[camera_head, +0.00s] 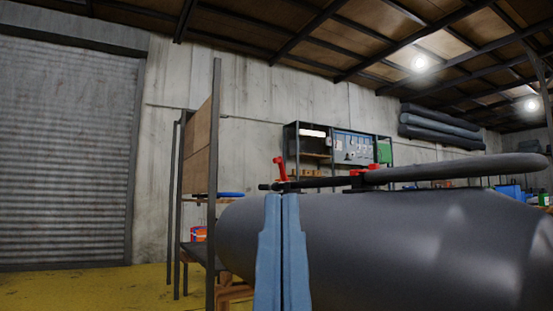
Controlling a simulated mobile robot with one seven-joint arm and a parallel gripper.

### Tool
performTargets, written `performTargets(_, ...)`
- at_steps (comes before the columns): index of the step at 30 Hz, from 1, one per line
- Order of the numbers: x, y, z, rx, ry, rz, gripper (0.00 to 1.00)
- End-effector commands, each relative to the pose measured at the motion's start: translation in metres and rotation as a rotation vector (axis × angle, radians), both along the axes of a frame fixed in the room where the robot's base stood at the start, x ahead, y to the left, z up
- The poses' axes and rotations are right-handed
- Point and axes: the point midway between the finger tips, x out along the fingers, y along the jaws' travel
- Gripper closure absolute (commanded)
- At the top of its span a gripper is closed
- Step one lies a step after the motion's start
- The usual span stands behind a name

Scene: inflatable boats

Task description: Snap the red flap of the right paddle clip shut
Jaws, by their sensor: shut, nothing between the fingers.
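A paddle clip with a red flap (279,166) sits on top of the grey boat tube (400,232). Its flap stands up, tilted. A second red clip (362,171) sits further right along the paddle, and its red part looks low and flat. The paddle (450,168) lies along the top of the tube, its dark shaft running through both clips. My gripper (282,197) has its two blue fingers together, pointing up, with the tips just below the left clip in the picture. The fingers hide part of the tube's near end. I cannot tell if they touch the clip.
A wooden board on a dark metal frame (199,145) stands left of the tube. A shelf (312,150) with a panel is on the back wall. Rolled dark tubes (440,127) hang at right. The yellow floor (75,285) at left is clear.

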Motion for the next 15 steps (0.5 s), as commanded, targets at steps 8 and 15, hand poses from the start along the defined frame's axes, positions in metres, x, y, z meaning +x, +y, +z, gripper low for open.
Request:
performTargets(8, 0.0, 0.0, 0.106, 0.001, -0.001, 0.002, 1.0)
performTargets(15, 0.0, 0.0, 0.189, 0.002, -0.001, 0.004, 1.0)
